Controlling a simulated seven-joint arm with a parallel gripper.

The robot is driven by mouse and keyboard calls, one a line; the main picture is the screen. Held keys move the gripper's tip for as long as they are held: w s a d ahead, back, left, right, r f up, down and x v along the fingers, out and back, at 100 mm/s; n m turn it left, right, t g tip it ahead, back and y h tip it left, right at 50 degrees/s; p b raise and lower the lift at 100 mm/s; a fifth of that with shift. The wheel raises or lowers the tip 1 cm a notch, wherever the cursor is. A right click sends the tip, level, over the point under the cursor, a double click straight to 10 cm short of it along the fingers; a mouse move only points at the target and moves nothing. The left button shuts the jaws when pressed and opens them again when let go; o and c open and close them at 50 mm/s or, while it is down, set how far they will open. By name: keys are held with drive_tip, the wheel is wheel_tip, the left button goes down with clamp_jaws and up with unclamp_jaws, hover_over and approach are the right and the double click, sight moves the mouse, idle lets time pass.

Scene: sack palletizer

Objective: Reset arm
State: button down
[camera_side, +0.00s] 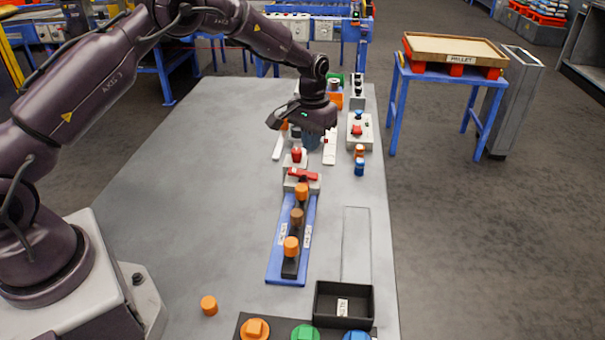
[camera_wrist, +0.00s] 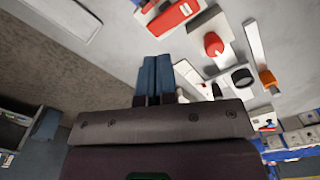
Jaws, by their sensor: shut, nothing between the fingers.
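My arm reaches from the left over the grey table (camera_side: 180,170). My gripper (camera_side: 312,143) points down above the far part of the table. Its blue fingers are together with nothing between them, as the wrist view also shows (camera_wrist: 157,66). It hangs behind the red-topped fixture (camera_side: 303,175) and beside a white panel (camera_side: 330,146). It partly hides the items behind it. I cannot tell its exact height above the table.
A blue rail (camera_side: 274,262) carries orange and brown cylinders. A black bin (camera_side: 344,322) and coloured pads stand at the front. An orange cylinder (camera_side: 209,305) lies alone near my base. A control box (camera_side: 360,128) stands right of my gripper. The table's left middle is clear.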

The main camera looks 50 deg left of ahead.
drive_tip(key=shift+s+d+f+g, duration=0.1)
drive_tip(key=shift+s+f+g, duration=0.1)
drive_tip(key=shift+s+f, duration=0.3)
drive_tip(key=shift+s+d+f+g, duration=0.1)
drive_tip(key=shift+s+f+g, duration=0.1)
drive_tip(key=shift+s, duration=0.5)
drive_tip(key=s+d+r+m+t, duration=0.1)
drive_tip(key=s+d+r+t, duration=0.2)
drive_tip(key=s+r, duration=0.9)
drive_tip(key=s+d+r+m+t, duration=0.2)
drive_tip(key=s+r, duration=1)
drive_tip(key=s, duration=0.6)
drive_tip(key=shift+d+r+t, duration=0.25)
drive_tip(key=shift+d+t, duration=0.35)
drive_tip(key=shift+t, duration=0.1)
